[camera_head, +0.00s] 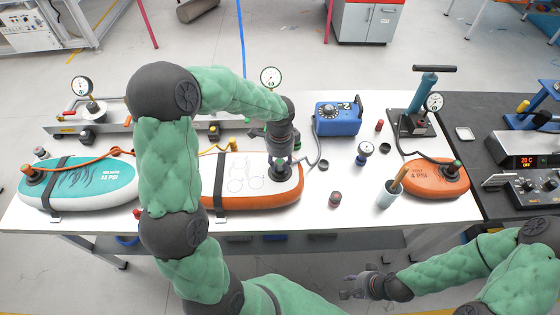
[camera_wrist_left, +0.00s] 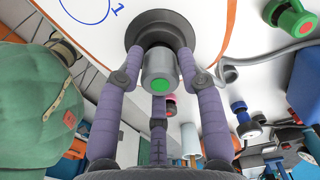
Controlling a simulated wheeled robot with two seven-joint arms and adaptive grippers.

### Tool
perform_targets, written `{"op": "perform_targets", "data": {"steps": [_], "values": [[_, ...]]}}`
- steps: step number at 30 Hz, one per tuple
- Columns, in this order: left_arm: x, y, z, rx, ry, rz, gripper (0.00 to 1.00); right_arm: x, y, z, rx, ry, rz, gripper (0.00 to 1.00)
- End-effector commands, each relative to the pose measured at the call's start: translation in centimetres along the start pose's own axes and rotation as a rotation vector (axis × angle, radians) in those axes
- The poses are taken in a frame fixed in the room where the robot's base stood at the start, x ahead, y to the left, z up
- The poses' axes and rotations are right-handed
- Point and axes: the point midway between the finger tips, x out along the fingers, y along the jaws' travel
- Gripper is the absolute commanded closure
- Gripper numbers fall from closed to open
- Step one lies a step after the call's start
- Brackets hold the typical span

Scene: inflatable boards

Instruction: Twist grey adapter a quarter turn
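The grey adapter (camera_wrist_left: 160,75) is a short cylinder with a green round end, upright in the black valve collar of the orange-and-white board (camera_head: 278,197). My left gripper (camera_head: 283,162) points down over this valve. In the left wrist view its purple fingers (camera_wrist_left: 160,88) stand around the adapter on several sides, tips close to its body. I cannot tell whether they press on it. In the head view the gripper mostly hides the adapter. My right gripper (camera_head: 355,286) is open and empty, low in front of the table.
A teal board (camera_head: 95,190) lies at the left and a small orange board (camera_head: 437,180) at the right. A blue pump box (camera_head: 338,119), a pressure gauge (camera_head: 271,77), a cup (camera_head: 389,195) and small caps stand nearby. A grey hose (camera_wrist_left: 265,55) runs close to the right finger.

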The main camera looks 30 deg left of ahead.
Motion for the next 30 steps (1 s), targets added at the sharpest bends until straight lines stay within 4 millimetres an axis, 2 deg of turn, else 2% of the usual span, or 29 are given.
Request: {"op": "perform_targets", "data": {"steps": [1, 3, 5, 6, 9, 14, 24, 30], "values": [[0.0, 0.0, 0.0, 0.000, 0.000, 0.000, 0.86, 0.0, 0.0, 0.0, 0.000, 0.000, 0.000, 0.60], [0.0, 0.0, 0.0, 0.000, 0.000, 0.000, 1.00, 0.0, 0.0, 0.0, 0.000, 0.000, 0.000, 0.60], [0.0, 0.0, 0.0, 0.000, 0.000, 0.000, 1.00, 0.0, 0.0, 0.0, 0.000, 0.000, 0.000, 0.60], [0.0, 0.0, 0.0, 0.000, 0.000, 0.000, 0.72, 0.0, 0.0, 0.0, 0.000, 0.000, 0.000, 0.60], [0.0, 0.0, 0.0, 0.000, 0.000, 0.000, 0.97, 0.0, 0.0, 0.0, 0.000, 0.000, 0.000, 0.60], [0.0, 0.0, 0.0, -0.027, 0.000, -0.001, 0.97, 0.2, 0.1, 0.0, 0.000, 0.000, 0.000, 0.60], [0.1, -0.1, 0.0, -0.347, 0.001, -0.002, 0.97, 1.6, 0.6, -0.1, 0.000, 0.000, 0.000, 0.60], [0.0, -0.1, 0.0, -0.438, 0.001, -0.001, 0.97, 1.8, 0.6, -0.1, 0.000, 0.000, 0.000, 0.60]]}}
